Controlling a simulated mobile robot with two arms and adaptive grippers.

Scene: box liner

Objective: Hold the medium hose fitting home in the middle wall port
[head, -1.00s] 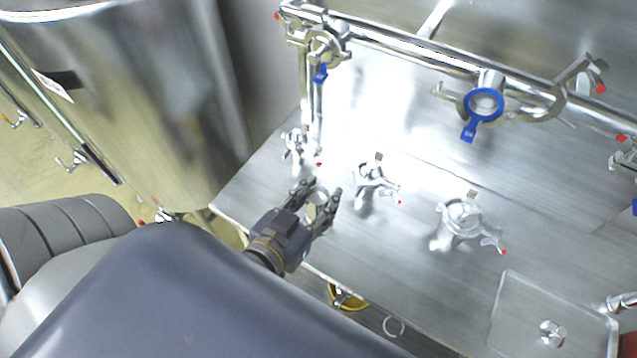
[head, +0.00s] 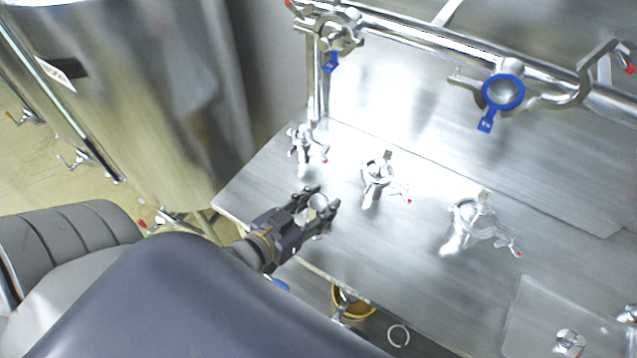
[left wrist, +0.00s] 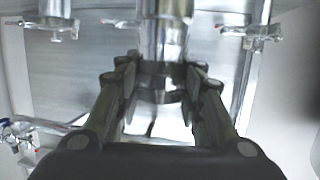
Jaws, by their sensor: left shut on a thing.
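My left gripper (head: 318,210) is over the front-left part of the metal bench, shut on a small shiny metal cylinder (head: 318,202), apparently the hose fitting. In the left wrist view the gripper (left wrist: 158,80) has its fingers on both sides of a shiny metal cylinder (left wrist: 163,38); its far end is cut off by the picture edge. The held piece is apart from these ports. My right gripper is not in view.
Several metal clamps with red-tipped handles stand on the bench: left (head: 303,146), centre (head: 378,178) and right (head: 472,214). A large steel tank (head: 130,90) stands at the left.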

